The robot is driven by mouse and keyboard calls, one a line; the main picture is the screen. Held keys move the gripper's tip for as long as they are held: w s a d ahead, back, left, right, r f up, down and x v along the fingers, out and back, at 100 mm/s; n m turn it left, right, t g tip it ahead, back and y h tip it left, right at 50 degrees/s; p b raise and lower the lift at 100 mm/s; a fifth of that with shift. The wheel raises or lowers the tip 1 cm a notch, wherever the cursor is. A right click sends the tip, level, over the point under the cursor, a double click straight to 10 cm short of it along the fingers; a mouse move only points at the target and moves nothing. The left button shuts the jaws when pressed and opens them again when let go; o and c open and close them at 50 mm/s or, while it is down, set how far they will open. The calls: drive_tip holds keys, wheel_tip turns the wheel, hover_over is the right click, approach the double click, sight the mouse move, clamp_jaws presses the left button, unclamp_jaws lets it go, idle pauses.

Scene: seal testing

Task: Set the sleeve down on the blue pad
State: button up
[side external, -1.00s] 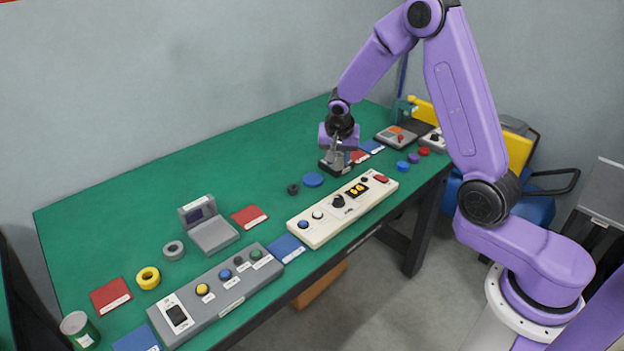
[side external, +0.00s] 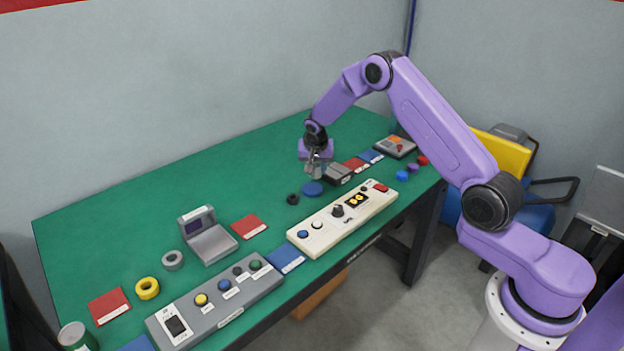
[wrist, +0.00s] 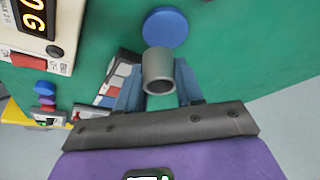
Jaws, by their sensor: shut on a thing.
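My gripper (side external: 314,173) is shut on a grey sleeve, a short hollow tube. In the wrist view the sleeve (wrist: 158,66) sits between the two blue-grey fingers, its open end facing the camera. In the side view the fingers and the sleeve are too small to tell apart. A round blue pad (side external: 313,188) lies flat on the green table, just below the gripper in the side view. In the wrist view the pad (wrist: 166,28) is clear of things and lies just beyond the sleeve. The height of the sleeve above the table cannot be told.
A small dark-grey device (side external: 338,175) stands close to the gripper's right. A black ring (side external: 292,199) lies left of the pad. A cream control panel (side external: 342,217) stands in front. Flat blue squares (side external: 286,253) and red ones (side external: 249,226) also lie on the table (side external: 130,230). Behind is clear.

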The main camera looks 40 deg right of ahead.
sight(312, 185)
drive_tip(key=shift+w+d+f, duration=0.1)
drive_tip(key=shift+w+f, duration=0.85)
drive_tip(key=shift+f, duration=1.75)
drive_tip(key=shift+f, duration=0.15)
drive_tip(key=o, duration=1.1)
